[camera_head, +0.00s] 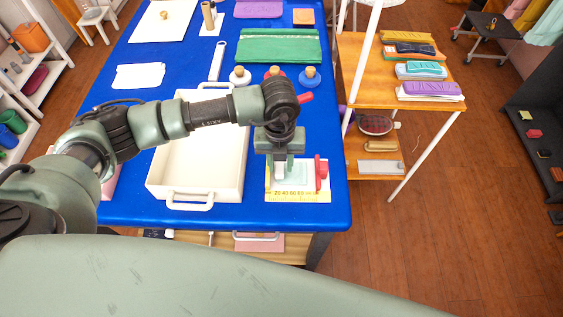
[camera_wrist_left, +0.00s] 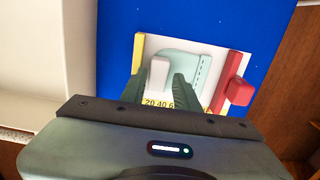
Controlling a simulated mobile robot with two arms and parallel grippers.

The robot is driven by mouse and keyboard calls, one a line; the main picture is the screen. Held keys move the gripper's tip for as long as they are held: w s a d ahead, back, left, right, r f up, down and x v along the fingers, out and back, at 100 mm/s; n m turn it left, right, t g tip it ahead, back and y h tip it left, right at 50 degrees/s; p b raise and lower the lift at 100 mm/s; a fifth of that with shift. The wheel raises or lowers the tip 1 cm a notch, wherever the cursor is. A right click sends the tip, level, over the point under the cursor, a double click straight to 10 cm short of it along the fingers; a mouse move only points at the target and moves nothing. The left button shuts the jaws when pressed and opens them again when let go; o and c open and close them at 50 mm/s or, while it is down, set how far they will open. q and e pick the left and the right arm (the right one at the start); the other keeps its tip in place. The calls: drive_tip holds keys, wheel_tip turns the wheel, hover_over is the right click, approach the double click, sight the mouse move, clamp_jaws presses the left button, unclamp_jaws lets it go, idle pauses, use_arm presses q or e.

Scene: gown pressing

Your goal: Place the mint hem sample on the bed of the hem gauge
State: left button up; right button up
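The mint hem sample (camera_wrist_left: 190,66), a pale green piece with a stitched line and an upright whitish tab (camera_wrist_left: 158,76), lies over the white bed of the hem gauge (camera_wrist_left: 147,45). The gauge (camera_head: 318,196) has a yellow numbered scale along its near edge and a red slider at its right. The sample (camera_head: 290,181) is partly hidden under my gripper in the head view. My left gripper (camera_wrist_left: 160,92) points down over the sample, its two fingers apart on either side of the tab, with small gaps showing. My right gripper is not in view.
A large white tray (camera_head: 158,180) stands just left of the gauge on the blue table (camera_head: 125,208). Behind are several wooden-knobbed weights (camera_head: 274,75) and a green folded cloth (camera_head: 280,45). A wooden shelf unit (camera_head: 350,60) stands to the right.

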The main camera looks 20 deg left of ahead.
sight(278, 168)
use_arm(q)
drive_tip(key=shift+s+a+f, duration=0.3)
drive_tip(key=shift+a+f, duration=0.05)
drive_tip(key=shift+f, duration=0.15)
drive_tip(key=shift+r+p, duration=0.5)
drive_tip(key=shift+p, duration=0.05)
drive_tip(key=shift+w+a+r, duration=0.1)
drive_tip(key=shift+w+r, duration=0.1)
drive_tip(key=shift+r, duration=0.15)
wheel_tip(278, 168, up, 12)
drive_tip(key=b, duration=0.1)
drive_tip(key=shift+d+b, duration=0.2)
drive_tip(key=shift+b, duration=0.2)
drive_tip(key=shift+f, duration=0.1)
